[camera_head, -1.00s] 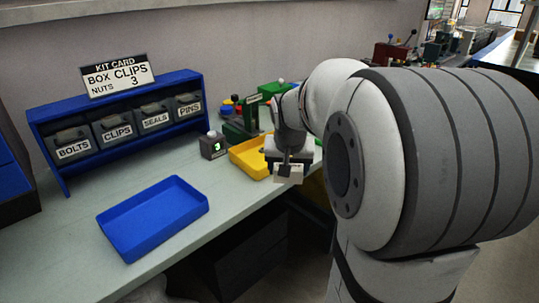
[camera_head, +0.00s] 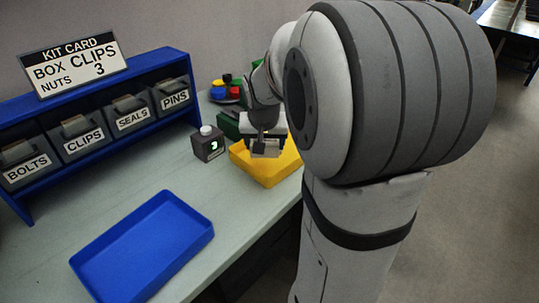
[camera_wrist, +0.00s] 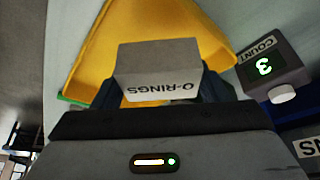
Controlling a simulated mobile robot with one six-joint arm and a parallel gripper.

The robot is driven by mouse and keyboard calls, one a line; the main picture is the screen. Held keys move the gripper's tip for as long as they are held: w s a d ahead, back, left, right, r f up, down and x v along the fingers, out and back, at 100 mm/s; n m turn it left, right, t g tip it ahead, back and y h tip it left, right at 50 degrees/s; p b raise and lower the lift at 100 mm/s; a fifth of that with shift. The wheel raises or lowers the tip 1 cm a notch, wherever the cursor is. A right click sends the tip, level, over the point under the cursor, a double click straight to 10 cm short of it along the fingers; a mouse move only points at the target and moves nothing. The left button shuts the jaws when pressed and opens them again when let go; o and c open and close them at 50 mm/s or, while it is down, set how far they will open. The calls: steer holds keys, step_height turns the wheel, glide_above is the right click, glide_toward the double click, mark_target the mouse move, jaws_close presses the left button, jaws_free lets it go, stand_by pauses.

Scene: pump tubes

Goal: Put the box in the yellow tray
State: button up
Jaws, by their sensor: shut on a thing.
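The box is grey with a white label reading O-RINGS; in the wrist view the box (camera_wrist: 160,68) sits between my gripper's fingers (camera_wrist: 165,95). My gripper (camera_head: 264,145) is shut on the box, which also shows in the head view (camera_head: 265,151). The yellow tray (camera_head: 283,174) stands at the bench's right edge, and the box is in front of or over it. In the wrist view the yellow tray (camera_wrist: 95,55) fills the area behind the box. Whether the box touches the tray floor, I cannot tell.
A dark counter (camera_head: 208,143) showing 3 stands left of the yellow tray. A blue tray (camera_head: 145,245) lies empty at the front. A blue rack (camera_head: 110,125) of labelled bins stands at the wall under a kit card (camera_head: 72,62). Bench between them is clear.

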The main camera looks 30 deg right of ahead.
mark_target(266, 167)
steer(key=shift+d+f, duration=0.1)
steer(key=shift+f, duration=0.8)
steer(key=shift+f+b, duration=0.3)
steer(key=shift+f, duration=1.4)
steer(key=shift+f, duration=0.1)
steer(key=o, duration=0.7)
